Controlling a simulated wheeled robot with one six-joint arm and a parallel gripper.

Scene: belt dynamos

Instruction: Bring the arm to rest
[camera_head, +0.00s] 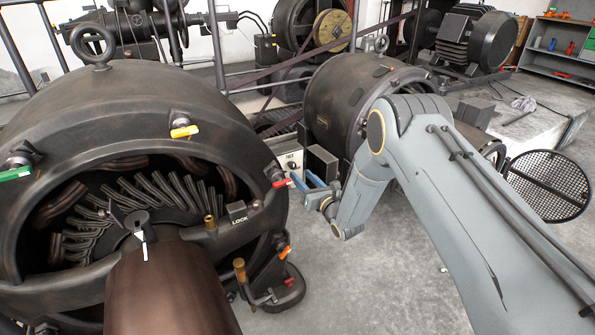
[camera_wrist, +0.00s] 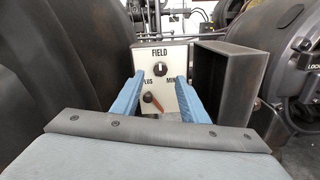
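My arm reaches in from the right in the head view, bent at the elbow, with its gripper (camera_head: 302,181) low between the two big dynamos. In the wrist view the blue fingers (camera_wrist: 160,80) stand apart with nothing held between them. Beyond them is a pale box marked FIELD (camera_wrist: 178,52), with a black knob and, lower, a dark pivot with an orange-brown pointer. The fingers partly cover its PLUS and MINUS lettering. The box also shows in the head view (camera_head: 291,163). Whether the fingertips touch it I cannot tell.
The left dynamo (camera_head: 150,95) has coloured handles on its rim; a red one (camera_head: 283,183) is close to my fingertips. The right dynamo (camera_head: 340,95) stands behind my arm. A dark open box (camera_wrist: 224,80) is beside the FIELD box. A round mesh screen (camera_head: 548,186) is at right.

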